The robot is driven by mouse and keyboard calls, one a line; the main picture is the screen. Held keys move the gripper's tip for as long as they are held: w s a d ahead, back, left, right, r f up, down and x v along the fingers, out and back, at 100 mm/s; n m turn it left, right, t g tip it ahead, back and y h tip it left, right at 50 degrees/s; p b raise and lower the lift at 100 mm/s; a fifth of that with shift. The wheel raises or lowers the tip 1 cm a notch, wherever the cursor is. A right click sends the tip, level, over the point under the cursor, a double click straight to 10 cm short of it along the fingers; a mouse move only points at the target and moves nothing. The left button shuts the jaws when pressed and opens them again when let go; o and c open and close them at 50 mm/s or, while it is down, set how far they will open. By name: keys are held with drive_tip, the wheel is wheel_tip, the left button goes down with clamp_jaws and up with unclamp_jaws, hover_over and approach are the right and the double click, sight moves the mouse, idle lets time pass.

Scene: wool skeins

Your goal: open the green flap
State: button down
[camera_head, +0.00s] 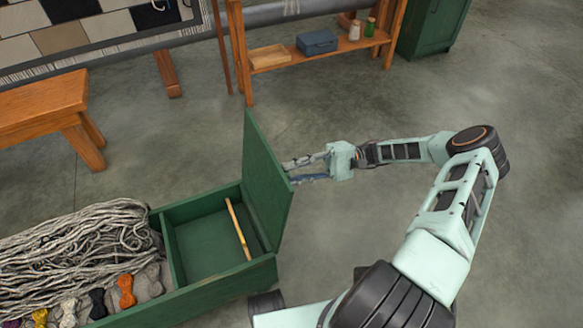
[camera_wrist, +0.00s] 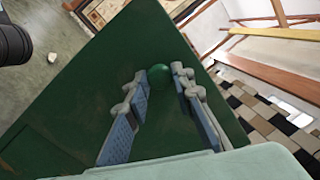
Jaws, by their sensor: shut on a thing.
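The green flap (camera_head: 262,180) stands raised, close to upright and leaning a little, at the right end of a long green box (camera_head: 190,303). The compartment (camera_head: 200,250) beside it lies uncovered, with a thin yellowish stick (camera_head: 238,229) inside. My gripper (camera_head: 292,171) is at the flap's outer face, on the right. In the wrist view the flap (camera_wrist: 75,95) fills much of the picture, and a round green knob (camera_wrist: 159,76) sits between my fingers, which are shut on it. The fingers partly hide the knob, and the flap hides it in the head view.
Grey wool skeins (camera_head: 75,245) and small coloured bundles (camera_head: 126,290) fill the box's left part. A wooden bench (camera_head: 45,97) stands behind left. A wooden shelf with a blue box (camera_head: 317,41) stands at the back.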

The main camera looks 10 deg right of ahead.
drive_tip(key=shift+w+d, duration=0.1)
drive_tip(key=shift+d, duration=0.15)
idle(0.3)
drive_tip(key=c, duration=1.7)
unclamp_jaws()
drive_tip(key=shift+f, duration=0.1)
drive_tip(key=shift+o, duration=0.2)
drive_tip(key=v, duration=1.2)
